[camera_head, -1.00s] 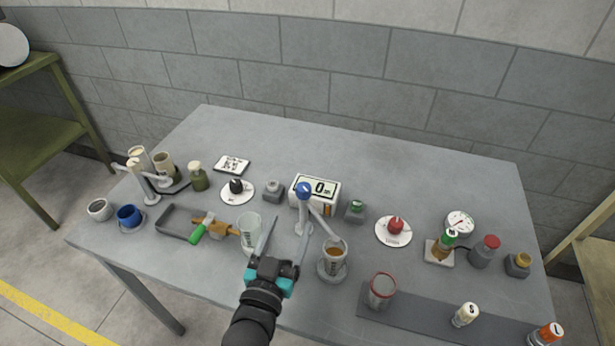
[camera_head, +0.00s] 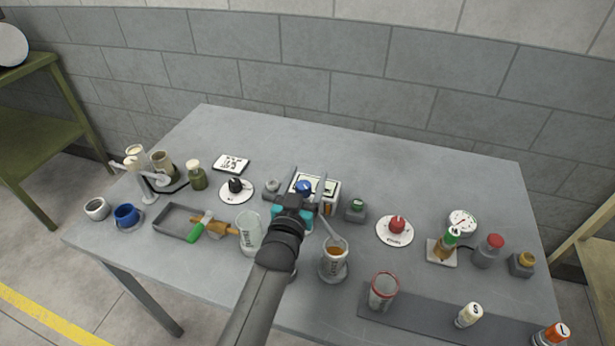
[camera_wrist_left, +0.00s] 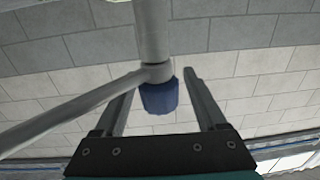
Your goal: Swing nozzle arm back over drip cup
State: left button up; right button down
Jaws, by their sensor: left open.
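The nozzle arm (camera_head: 334,233) is a grey bar on an upright post topped with a blue cap (camera_head: 304,187), and it slants down to the right. Its tip is at a measuring beaker (camera_head: 333,265) of amber liquid. My left gripper (camera_head: 305,178) is open, its fingers on either side of the blue cap. In the left wrist view the blue cap (camera_wrist_left: 159,97) shows between the fingers, with the grey bar (camera_wrist_left: 75,112) running off to the left. Contact cannot be told. My forearm hides the post's lower part. I cannot tell which cup is the drip cup. My right gripper is out of view.
An empty clear beaker (camera_head: 249,232) is left of my arm. The table's back is clear.

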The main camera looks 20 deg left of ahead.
pick_arm(q)
jog(key=shift+w, duration=0.5)
grip_shut()
dwell(0.3)
dwell(0.8)
